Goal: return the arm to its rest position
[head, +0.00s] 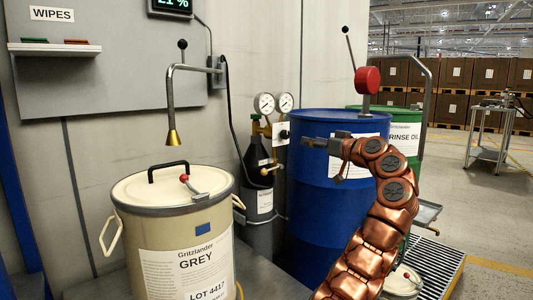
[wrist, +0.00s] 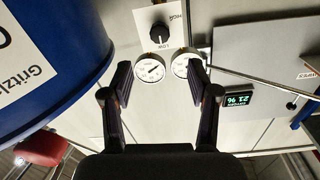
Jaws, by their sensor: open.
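My copper-coloured arm rises from the bottom of the head view and bends left at its top. My gripper (head: 318,142) is in front of the blue drum (head: 315,215), pointing left toward the gauges. In the wrist view my gripper (wrist: 164,90) has its two fingers spread apart with nothing between them. Two round gauges (wrist: 150,68) show beyond the fingertips, apart from them. The blue drum (wrist: 55,50) fills the upper left of the wrist view.
A cream lidded drum labelled GREY (head: 190,240) stands at front left under a brass nozzle (head: 173,137). A dark gas cylinder (head: 257,175) stands by the wall. A red-topped pump (head: 367,80) and green drum (head: 408,140) are behind my arm. Open floor (head: 490,215) lies right.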

